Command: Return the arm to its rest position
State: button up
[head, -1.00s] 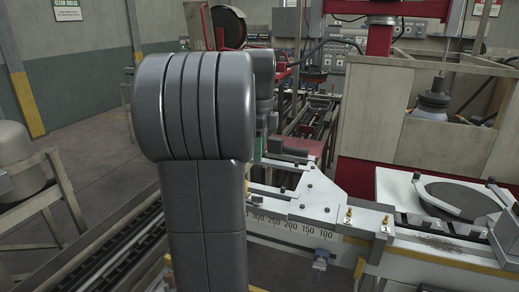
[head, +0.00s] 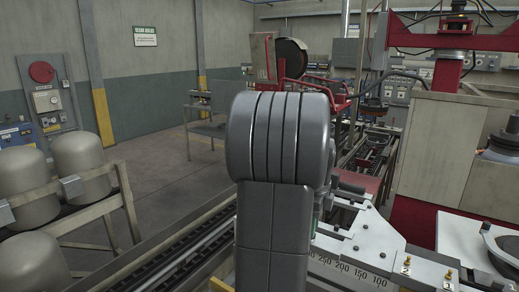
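My own arm stands upright in the middle of the head view, its rounded grey joint on top of a grey link. My gripper is not in this view, so I cannot see its fingers or whether it holds anything.
A white machine bed with a number scale (head: 352,273) lies close at the lower right. Rounded tanks (head: 83,163) stand on a wooden rack (head: 95,191) at the left. A dark rail (head: 190,250) runs behind my arm. Open floor (head: 165,190) shows at the left middle.

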jog(key=shift+f, duration=0.95)
